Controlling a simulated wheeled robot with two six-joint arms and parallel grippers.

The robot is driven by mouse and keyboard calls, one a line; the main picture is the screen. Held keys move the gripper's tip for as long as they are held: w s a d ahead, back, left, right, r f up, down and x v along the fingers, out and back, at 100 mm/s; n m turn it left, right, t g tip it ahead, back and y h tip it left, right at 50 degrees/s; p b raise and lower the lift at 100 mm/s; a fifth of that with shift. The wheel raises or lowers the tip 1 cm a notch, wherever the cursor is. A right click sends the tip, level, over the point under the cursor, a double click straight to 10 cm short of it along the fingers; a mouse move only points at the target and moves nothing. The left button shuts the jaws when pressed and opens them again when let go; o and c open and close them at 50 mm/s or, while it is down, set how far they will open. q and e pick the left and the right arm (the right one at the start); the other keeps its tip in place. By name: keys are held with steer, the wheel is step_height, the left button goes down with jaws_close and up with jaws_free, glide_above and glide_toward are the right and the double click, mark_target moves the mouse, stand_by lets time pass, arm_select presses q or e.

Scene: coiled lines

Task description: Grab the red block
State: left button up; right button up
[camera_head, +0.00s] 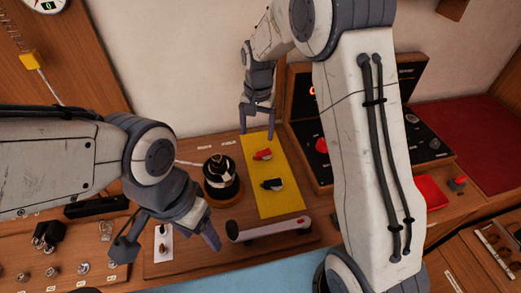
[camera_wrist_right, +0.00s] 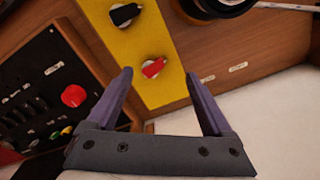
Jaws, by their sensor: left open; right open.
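A red block-like piece (camera_head: 430,192) lies on the wooden console at the right, beside my right arm. A red-topped knob (camera_head: 263,154) sits on the yellow panel (camera_head: 285,201); it also shows in the right wrist view (camera_wrist_right: 153,67). I cannot tell for sure which is the red block. My right gripper (camera_head: 257,122) is open and empty above the far end of the yellow panel. In the right wrist view its fingertips (camera_wrist_right: 158,75) frame the red-topped knob, apart from it. My left gripper (camera_head: 166,242) is open and empty over the front left of the console.
A black-topped knob (camera_head: 272,184) is on the yellow panel. A dark round device (camera_head: 221,180) stands left of it, and a white-and-black handle (camera_head: 268,229) lies in front. A dark control panel with a red button (camera_head: 322,146) stands behind my right arm. Switches (camera_head: 47,236) line the left.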

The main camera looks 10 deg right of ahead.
mark_target(266, 152)
steer(key=w+d+f+m, duration=0.1)
steer(key=f, duration=0.1)
steer(key=w+d+f+p, duration=0.1)
steer(key=d+f, duration=0.1)
steer(key=f, duration=0.1)
steer(key=w+d+f+m, duration=0.1)
steer(key=w+d+f, duration=0.1)
steer(key=shift+f+m, duration=0.3)
steer(key=shift+f, duration=0.05)
steer(key=shift+a+f+p, duration=0.1)
steer(key=shift+f+p, duration=0.2)
steer(key=shift+f, duration=0.3)
steer(key=shift+a+f+p, duration=0.1)
steer(key=shift+f+p, duration=0.25)
steer(key=f, duration=0.1)
steer(key=f+p, duration=0.1)
steer(key=f, duration=0.1)
steer(key=shift+a+f+p, duration=0.25)
steer(key=shift+p, duration=0.1)
steer(key=shift+f, duration=0.5)
jaws_close()
